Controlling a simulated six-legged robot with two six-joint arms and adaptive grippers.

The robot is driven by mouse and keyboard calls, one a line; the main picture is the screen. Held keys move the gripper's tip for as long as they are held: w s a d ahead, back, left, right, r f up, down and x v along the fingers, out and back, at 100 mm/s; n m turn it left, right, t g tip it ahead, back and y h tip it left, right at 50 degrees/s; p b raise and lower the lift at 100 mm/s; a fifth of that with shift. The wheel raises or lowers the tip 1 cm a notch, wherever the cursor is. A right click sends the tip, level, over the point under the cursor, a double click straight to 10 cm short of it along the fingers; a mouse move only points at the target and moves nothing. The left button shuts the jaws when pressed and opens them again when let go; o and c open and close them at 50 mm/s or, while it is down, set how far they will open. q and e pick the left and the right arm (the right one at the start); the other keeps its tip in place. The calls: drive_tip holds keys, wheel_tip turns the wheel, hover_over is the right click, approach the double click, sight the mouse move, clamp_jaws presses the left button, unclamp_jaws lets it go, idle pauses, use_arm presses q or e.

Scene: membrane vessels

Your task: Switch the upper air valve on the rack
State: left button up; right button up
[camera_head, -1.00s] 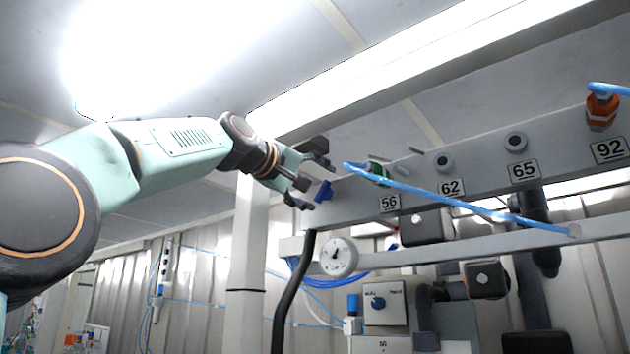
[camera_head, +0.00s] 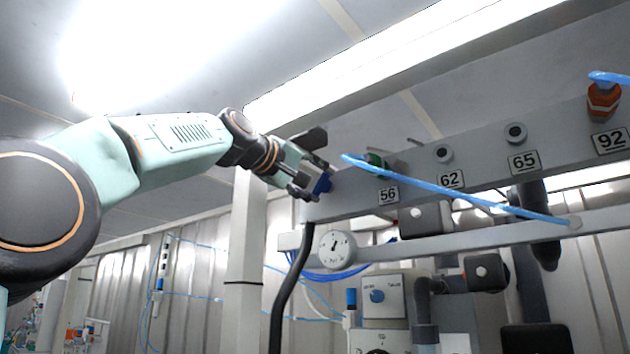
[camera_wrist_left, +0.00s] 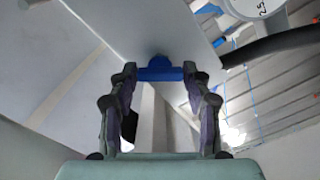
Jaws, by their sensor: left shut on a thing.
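The blue valve handle (camera_head: 324,184) sits at the left end of the rack's upper grey beam (camera_head: 470,172). My left gripper (camera_head: 315,181) comes in from the left and is shut on this handle. In the left wrist view, the blue handle (camera_wrist_left: 160,70) spans between the two fingertips of my left gripper (camera_wrist_left: 160,74), with the beam (camera_wrist_left: 160,25) just behind it. In the head view the fingers partly cover the handle. My right gripper is not in view.
A light-blue hose (camera_head: 450,197) slants across the beam just right of my gripper. A pressure gauge (camera_head: 335,249) and a black hose (camera_head: 287,295) hang below. A lower box has a blue knob (camera_head: 377,296). Open space lies left of the beam.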

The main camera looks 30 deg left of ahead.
use_arm(q)
drive_tip(key=shift+s+a+r, duration=0.1)
drive_tip(key=shift+r, duration=0.2)
drive_tip(key=m, duration=0.5)
drive_tip(key=shift+a, duration=0.1)
drive_tip(key=m, duration=0.5)
drive_tip(key=shift+m, duration=0.3)
drive_tip(key=o, duration=1.2)
drive_tip(key=shift+f, duration=0.1)
drive_tip(key=shift+c, duration=0.2)
drive_tip(key=shift+f, duration=0.15)
